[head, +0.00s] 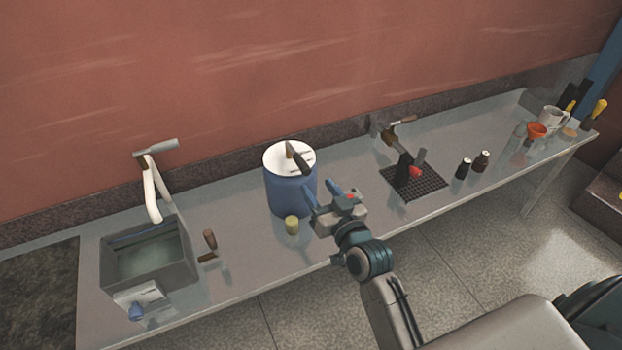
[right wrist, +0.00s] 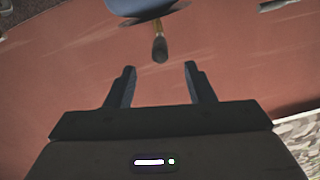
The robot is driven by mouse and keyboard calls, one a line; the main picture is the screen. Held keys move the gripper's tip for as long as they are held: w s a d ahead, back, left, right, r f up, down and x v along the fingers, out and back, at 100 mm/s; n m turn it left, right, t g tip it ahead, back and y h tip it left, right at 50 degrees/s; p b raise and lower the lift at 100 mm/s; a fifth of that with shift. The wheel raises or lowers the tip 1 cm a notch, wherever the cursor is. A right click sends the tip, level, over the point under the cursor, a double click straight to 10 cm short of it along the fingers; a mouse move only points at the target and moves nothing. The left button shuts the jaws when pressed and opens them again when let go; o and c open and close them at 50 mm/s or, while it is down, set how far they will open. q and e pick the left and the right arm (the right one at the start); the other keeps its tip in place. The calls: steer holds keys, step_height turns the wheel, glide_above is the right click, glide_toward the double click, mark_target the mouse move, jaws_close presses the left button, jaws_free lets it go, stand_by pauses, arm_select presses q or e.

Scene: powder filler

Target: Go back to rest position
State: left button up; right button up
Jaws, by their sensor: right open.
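My right gripper (head: 322,194) is open and empty. In the head view it is beside the blue pot (head: 290,192) with the white lid, at its right front, and its fingers point towards the pot. I cannot tell whether a finger touches the pot. In the right wrist view the right gripper (right wrist: 158,85) has its two fingers apart with nothing between them. A dark-handled tool (right wrist: 159,48) and a blue rounded thing (right wrist: 140,6) show beyond the fingertips there. My left gripper is in neither view.
A long grey table (head: 240,275) stands along the red wall. It carries a grey basin (head: 150,268), a small yellowish cylinder (head: 292,225), a black grid mat (head: 425,192), dark bottles (head: 463,168) and a white mug (head: 551,119). Open floor lies in front of the table.

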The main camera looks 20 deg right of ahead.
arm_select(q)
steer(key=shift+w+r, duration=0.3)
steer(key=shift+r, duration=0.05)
arm_select(e)
steer(key=shift+s+d, duration=0.1)
steer(key=shift+s, duration=0.85)
